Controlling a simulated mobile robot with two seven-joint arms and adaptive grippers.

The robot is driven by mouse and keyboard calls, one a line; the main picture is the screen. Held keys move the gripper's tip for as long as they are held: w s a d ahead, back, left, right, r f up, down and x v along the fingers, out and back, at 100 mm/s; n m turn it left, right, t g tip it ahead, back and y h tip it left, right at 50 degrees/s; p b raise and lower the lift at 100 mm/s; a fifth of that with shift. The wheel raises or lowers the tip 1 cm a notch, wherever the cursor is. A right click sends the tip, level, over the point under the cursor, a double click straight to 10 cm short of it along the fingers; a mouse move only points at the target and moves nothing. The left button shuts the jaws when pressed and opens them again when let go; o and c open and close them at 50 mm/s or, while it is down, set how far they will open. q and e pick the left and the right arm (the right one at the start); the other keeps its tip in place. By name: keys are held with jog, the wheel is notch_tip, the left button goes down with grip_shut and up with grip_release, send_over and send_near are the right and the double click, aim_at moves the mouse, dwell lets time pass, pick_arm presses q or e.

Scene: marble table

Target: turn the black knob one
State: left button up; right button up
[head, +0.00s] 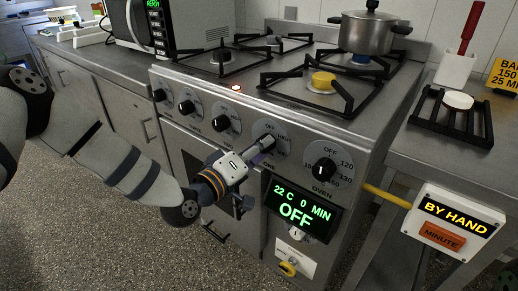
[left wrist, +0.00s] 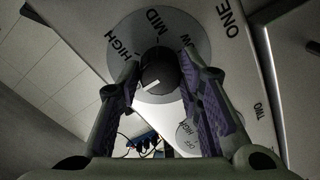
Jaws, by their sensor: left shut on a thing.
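The black knob one (left wrist: 160,72) sits on a round grey dial marked MID and HIGH, with ONE printed beside it. Its white pointer line faces the lower left in the left wrist view. My left gripper (left wrist: 162,82) has its fingers on both sides of the knob and is shut on it. In the head view my left gripper (head: 264,145) reaches the stove's front panel at the dial above the ONE label, and it hides the knob there. My right gripper is not in view.
Several other black knobs line the panel to the left, and the oven knob (head: 321,170) is to the right. A green display (head: 299,206) reads OFF below. A steel pot (head: 367,33) stands on a back burner. A BY HAND box (head: 452,222) is at the right.

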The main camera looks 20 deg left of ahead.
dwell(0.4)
pick_arm(q)
jog(key=o, duration=1.2)
jog(key=shift+c, duration=0.2)
jog(key=shift+s, duration=0.1)
jog(key=v, duration=1.1)
jog(key=shift+s, duration=0.4)
jog(key=shift+a, duration=0.1)
